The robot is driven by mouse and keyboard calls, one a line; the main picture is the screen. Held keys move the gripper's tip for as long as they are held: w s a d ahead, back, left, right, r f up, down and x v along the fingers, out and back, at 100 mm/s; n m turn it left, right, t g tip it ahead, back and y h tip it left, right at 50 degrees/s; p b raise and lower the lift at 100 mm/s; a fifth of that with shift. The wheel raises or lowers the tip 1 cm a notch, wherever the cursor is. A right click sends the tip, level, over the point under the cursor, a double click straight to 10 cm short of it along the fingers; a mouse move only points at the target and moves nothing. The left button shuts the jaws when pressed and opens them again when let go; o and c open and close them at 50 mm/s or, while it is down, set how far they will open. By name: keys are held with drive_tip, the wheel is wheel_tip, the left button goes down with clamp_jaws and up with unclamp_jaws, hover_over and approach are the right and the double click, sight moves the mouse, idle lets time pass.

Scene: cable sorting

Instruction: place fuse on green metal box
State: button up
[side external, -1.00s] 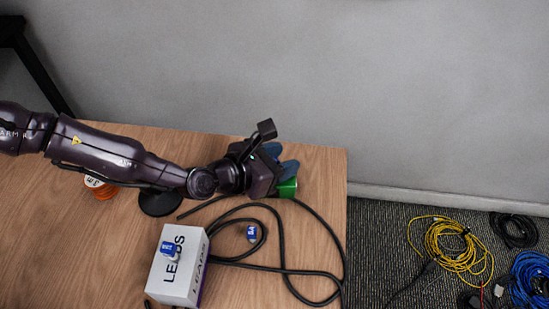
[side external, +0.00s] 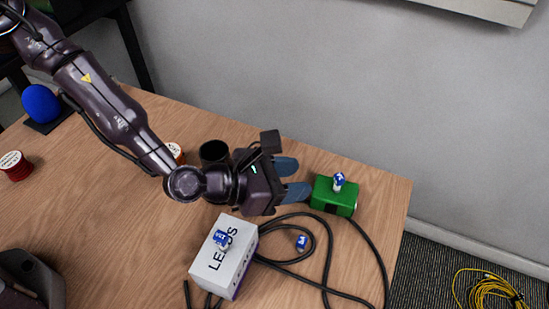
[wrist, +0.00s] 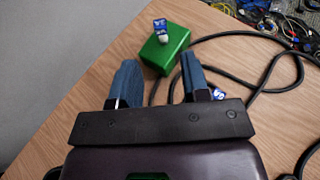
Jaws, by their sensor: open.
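The green metal box (side external: 333,197) stands on the table near its right edge; it also shows in the wrist view (wrist: 166,50). A small blue and white fuse (side external: 339,182) stands upright on its top, seen too in the wrist view (wrist: 160,30). My gripper (side external: 298,178) is open and empty, just left of the box and apart from it. In the wrist view its two blue fingers (wrist: 160,78) point toward the box. A second blue and white fuse (side external: 221,239) lies on the white LEADS box (side external: 215,262). A third (side external: 302,242) lies on the table beside the black cable.
A black cable (side external: 330,262) loops over the table in front of the green box. A dark cup (side external: 213,152) stands behind my wrist. A red spool (side external: 15,165) and a blue ball (side external: 41,103) are at the left. Yellow cable (side external: 490,288) lies on the floor.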

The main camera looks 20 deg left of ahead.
drive_tip(key=s+a+r+m+g+y, duration=0.1)
drive_tip(key=s+a+r+m+y, duration=0.15)
drive_tip(key=a+r+m, duration=0.7)
drive_tip(key=s+a+r+m+g+y, duration=0.15)
drive_tip(key=a+r+m+y, duration=0.25)
drive_tip(key=a+r+m, duration=0.5)
drive_tip(key=s+a+r+m+y, duration=0.1)
drive_tip(key=s+a+r+m, duration=0.2)
drive_tip(key=s+a, duration=0.5)
drive_tip(key=s+a+r+m+g+y, duration=0.1)
drive_tip(key=s+a+r+m+y, duration=0.1)
drive_tip(key=s+a+m, duration=0.3)
drive_tip(key=s+a+r, duration=0.1)
drive_tip(key=s+a, duration=0.2)
drive_tip(key=s, duration=0.1)
drive_tip(key=shift+a+r, duration=0.3)
